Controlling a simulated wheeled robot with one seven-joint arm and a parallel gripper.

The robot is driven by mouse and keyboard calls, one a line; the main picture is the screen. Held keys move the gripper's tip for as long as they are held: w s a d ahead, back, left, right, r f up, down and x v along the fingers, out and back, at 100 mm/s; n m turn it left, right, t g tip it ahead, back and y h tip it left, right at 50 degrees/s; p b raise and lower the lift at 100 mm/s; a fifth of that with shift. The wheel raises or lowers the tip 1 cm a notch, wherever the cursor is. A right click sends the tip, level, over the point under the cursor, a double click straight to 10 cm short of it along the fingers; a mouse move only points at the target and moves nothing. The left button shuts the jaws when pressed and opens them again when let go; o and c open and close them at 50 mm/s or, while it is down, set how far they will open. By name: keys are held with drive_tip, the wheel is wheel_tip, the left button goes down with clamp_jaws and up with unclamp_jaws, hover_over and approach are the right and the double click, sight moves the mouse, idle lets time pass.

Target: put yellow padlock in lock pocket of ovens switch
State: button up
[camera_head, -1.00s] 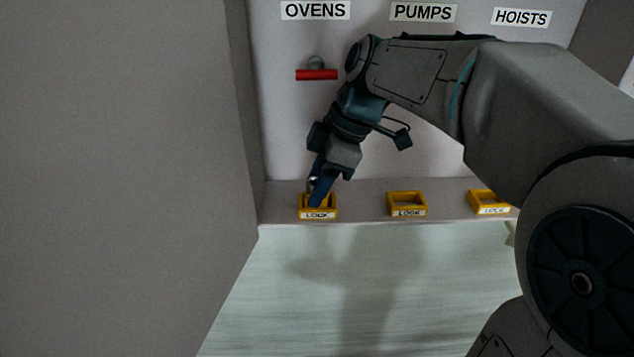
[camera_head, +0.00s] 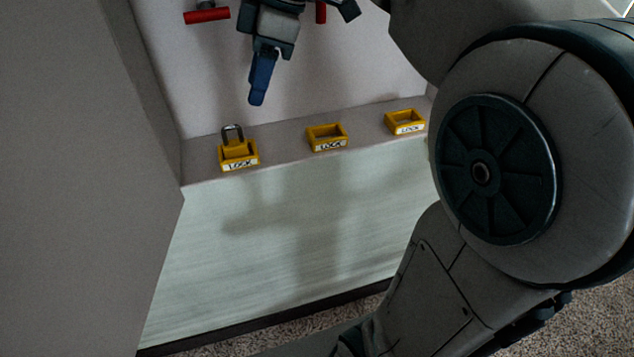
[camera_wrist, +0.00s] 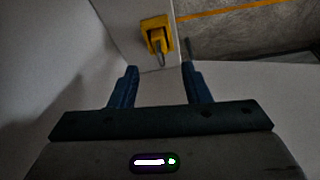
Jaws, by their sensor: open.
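The yellow padlock (camera_head: 234,145) sits in the left yellow lock pocket (camera_head: 240,165) on the ledge, its grey shackle standing up. The padlock also shows in the wrist view (camera_wrist: 158,40), inside its pocket (camera_wrist: 147,24). My gripper (camera_head: 257,100) is above and to the right of that pocket, apart from the padlock. In the wrist view its blue fingers (camera_wrist: 160,78) are spread with nothing between them. In the head view the fingers overlap, so the gap does not show there.
A middle lock pocket (camera_head: 328,145) and a right lock pocket (camera_head: 405,127) on the ledge look empty. A red switch handle (camera_head: 207,15) is on the back panel at upper left. A grey side wall (camera_head: 70,180) stands left of the ledge.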

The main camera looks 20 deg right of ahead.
drive_tip(key=s+d+f+m+t+h, duration=0.1)
drive_tip(key=s+d+f+m+h, duration=0.1)
drive_tip(key=s+f+m, duration=0.4)
drive_tip(key=s+d+f+m+t+h, duration=0.1)
drive_tip(key=s+d+f+m, duration=0.3)
drive_tip(key=f+m, duration=0.5)
wheel_tip(320, 180, down, 4)
drive_tip(key=shift+s+d+f+m+t+h, duration=0.2)
drive_tip(key=shift+s+d+m+t+h, duration=0.3)
drive_tip(key=shift+s, duration=0.5)
drive_tip(key=shift+a, duration=0.2)
